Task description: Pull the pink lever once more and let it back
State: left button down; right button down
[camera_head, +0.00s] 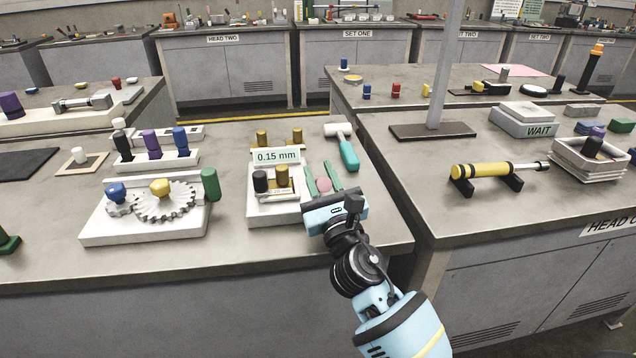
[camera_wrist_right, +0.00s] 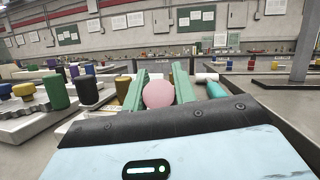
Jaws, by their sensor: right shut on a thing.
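The pink lever's round knob (camera_head: 324,185) sits between the two green fingers of my right gripper (camera_head: 320,174), at the right end of a white fixture (camera_head: 270,216). In the right wrist view the pink knob (camera_wrist_right: 158,94) fills the gap between the green fingers, and the gripper is shut on it. The lever's shaft and pivot are hidden behind the knob and gripper. The fixture carries a "0.15 mm" sign (camera_head: 277,156), with a black knob (camera_head: 260,181) and a brass knob (camera_head: 282,176) in front. My left gripper is not in view.
A teal-handled mallet (camera_head: 348,153) lies just beyond my right gripper. A gear fixture (camera_head: 150,228) and a green cylinder (camera_head: 210,185) stand to the left. A gap separates this bench from the right bench, which holds a yellow-handled tool (camera_head: 482,171). The front bench strip is clear.

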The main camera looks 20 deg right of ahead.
jog(key=shift+f, duration=0.2)
jog(key=c, duration=1.5)
grip_release()
jog(key=o, duration=0.4)
jog(key=shift+r, duration=0.15)
jog(key=shift+s, duration=0.1)
jog(key=shift+s, duration=0.25)
jog(key=s, duration=0.9)
jog(key=s+f, duration=0.1)
jog(key=s, duration=0.4)
jog(key=shift+s+a+f, duration=0.1)
jog(key=shift+s+a, duration=0.05)
jog(key=shift+a, duration=0.2)
